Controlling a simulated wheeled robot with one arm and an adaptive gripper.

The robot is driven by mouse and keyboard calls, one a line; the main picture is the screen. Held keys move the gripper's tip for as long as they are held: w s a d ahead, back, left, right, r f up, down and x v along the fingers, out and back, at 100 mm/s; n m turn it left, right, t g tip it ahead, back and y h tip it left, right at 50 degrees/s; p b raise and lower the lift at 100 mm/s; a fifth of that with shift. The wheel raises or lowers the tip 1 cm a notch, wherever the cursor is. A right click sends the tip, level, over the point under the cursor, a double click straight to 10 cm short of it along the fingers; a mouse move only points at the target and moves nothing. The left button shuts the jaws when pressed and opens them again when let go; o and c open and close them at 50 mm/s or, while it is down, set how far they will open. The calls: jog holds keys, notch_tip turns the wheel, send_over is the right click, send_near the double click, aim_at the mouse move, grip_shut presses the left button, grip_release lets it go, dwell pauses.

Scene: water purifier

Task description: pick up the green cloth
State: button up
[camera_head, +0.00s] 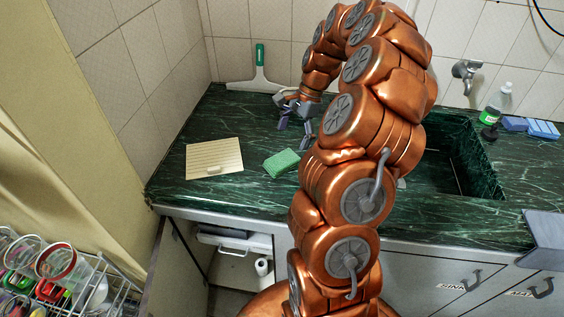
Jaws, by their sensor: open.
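The green cloth (281,163) lies on the dark green marble counter, left of my arm. It looks like a small, flat, textured rectangle. My gripper (294,140) hangs above and behind the cloth, pointing down, with its grey fingers apart and nothing seen between them. It appears apart from the cloth. My copper arm fills the middle of the view and hides the counter behind it.
A pale ribbed board (213,150) lies left of the cloth. A squeegee with a green handle (260,70) leans on the back wall. The sink (455,150), a bottle (495,104) and blue sponges (543,129) are at right. A dish rack (90,280) stands lower left.

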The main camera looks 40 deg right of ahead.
aim_at(283, 158)
jog(key=shift+a+p+x, duration=0.15)
jog(key=shift+p+x, duration=0.5)
jog(key=shift+x, duration=1.2)
jog(key=shift+a+p+x, duration=0.1)
jog(key=shift+p+x, duration=0.55)
jog(key=shift+x, duration=1.15)
jog(key=shift+f, duration=0.15)
jog(key=shift+f, duration=0.25)
jog(key=shift+c, duration=0.4)
jog(key=c, duration=1.3)
jog(key=shift+o, duration=0.2)
jog(key=shift+w+r+b, duration=0.1)
jog(key=shift+r+b, duration=0.7)
jog(key=shift+r, duration=1.05)
jog(key=shift+s+a+r, duration=0.1)
jog(key=shift+s+r, duration=0.1)
jog(key=shift+s, duration=0.05)
jog(key=s+a+b, duration=0.1)
jog(key=s+a, duration=0.1)
jog(key=s, duration=0.2)
jog(key=s+a+r+b, duration=0.1)
jog(key=s+a, duration=0.2)
jog(key=s, duration=0.2)
jog(key=s+a+b, duration=0.2)
jog(key=s+a, duration=0.1)
jog(key=s, duration=0.1)
jog(key=shift+s+r, duration=0.15)
jog(key=shift+r, duration=0.05)
